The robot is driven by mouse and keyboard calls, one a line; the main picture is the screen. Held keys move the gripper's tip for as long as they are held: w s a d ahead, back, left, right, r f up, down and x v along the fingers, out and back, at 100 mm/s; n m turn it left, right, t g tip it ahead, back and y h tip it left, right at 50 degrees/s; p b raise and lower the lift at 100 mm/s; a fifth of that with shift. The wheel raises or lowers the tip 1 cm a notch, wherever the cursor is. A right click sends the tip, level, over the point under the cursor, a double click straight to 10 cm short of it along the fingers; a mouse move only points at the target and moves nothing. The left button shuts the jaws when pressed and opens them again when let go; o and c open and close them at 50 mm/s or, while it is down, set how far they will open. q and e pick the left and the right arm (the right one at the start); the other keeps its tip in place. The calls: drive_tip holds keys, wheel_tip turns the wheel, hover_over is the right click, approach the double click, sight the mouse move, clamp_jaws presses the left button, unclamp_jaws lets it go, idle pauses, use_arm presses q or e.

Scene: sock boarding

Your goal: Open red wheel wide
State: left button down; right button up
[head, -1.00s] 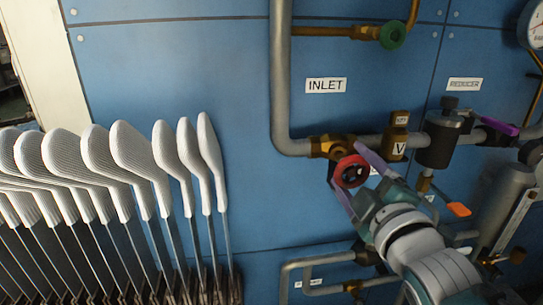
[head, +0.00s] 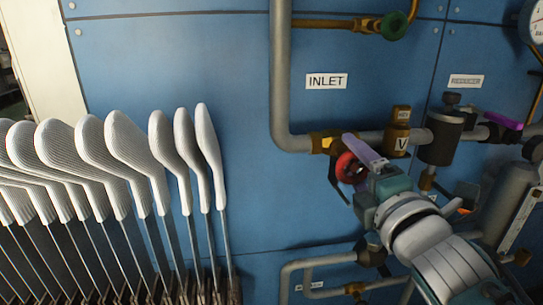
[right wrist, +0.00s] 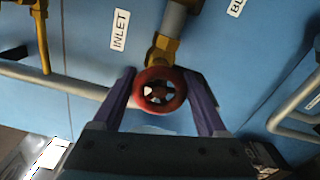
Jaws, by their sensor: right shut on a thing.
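The red wheel (head: 349,168) is a small handwheel on a brass valve (head: 325,142) at the lower bend of the grey inlet pipe, below the INLET label. It also shows in the right wrist view (right wrist: 160,76), between the two purple fingers. My right gripper (head: 352,164) comes from the lower right and is shut on the wheel, one finger on each side of its rim. One finger covers part of the wheel in the head view. My left gripper is not in view.
White socks on upright boards (head: 125,150) stand in a row at the left. A green wheel (head: 393,25) sits on a brass branch above. A dark cylindrical reducer (head: 441,138) and a purple lever (head: 503,120) lie along the pipe to the right. The blue panel is clear between socks and pipe.

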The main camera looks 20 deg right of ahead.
idle(0.5)
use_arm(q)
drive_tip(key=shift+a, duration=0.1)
use_arm(e)
drive_tip(key=o, duration=1.3)
